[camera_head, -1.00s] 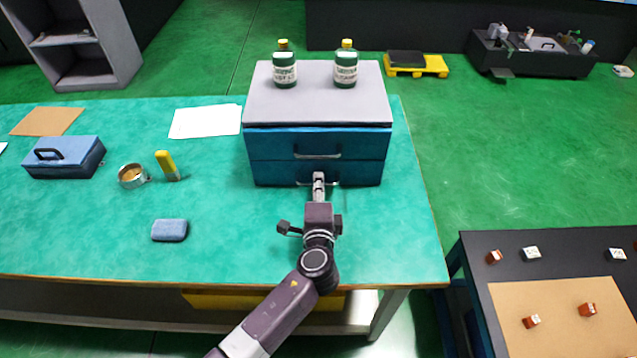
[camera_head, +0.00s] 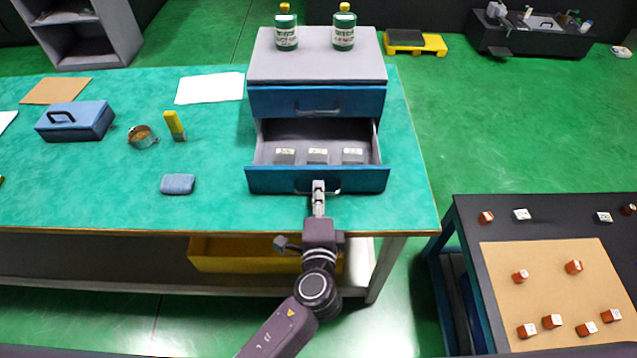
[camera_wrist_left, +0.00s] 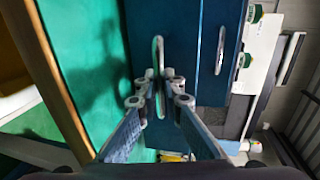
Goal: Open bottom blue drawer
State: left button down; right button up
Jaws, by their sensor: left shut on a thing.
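The bottom blue drawer (camera_head: 270,181) of the grey-topped cabinet (camera_head: 315,62) stands pulled out toward me. Three grey blocks (camera_head: 317,156) with pale tops lie in a row inside it. My left gripper (camera_head: 318,187) is shut on the drawer's metal handle (camera_head: 335,188). In the left wrist view, the fingers (camera_wrist_left: 159,92) close around the handle (camera_wrist_left: 158,52). The top blue drawer (camera_head: 275,103) is shut, and its handle also shows in the left wrist view (camera_wrist_left: 221,50). My right gripper is not in view.
Two green bottles (camera_head: 286,30) stand on the cabinet. A blue toolbox (camera_head: 76,121), a round metal cup (camera_head: 142,137), a yellow-handled item (camera_head: 175,125) and a blue pad (camera_head: 178,184) lie to the left on the green table (camera_head: 100,205). A black table (camera_head: 560,215) stands at right.

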pick_arm(q)
jog(key=shift+s, duration=0.5)
jog(key=c, duration=2.3)
grip_release()
jog(key=shift+c, duration=0.2)
jog(key=shift+s, duration=0.15)
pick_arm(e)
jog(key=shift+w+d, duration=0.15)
pick_arm(q)
jog(key=shift+s, duration=0.35)
jog(key=v, duration=1.1)
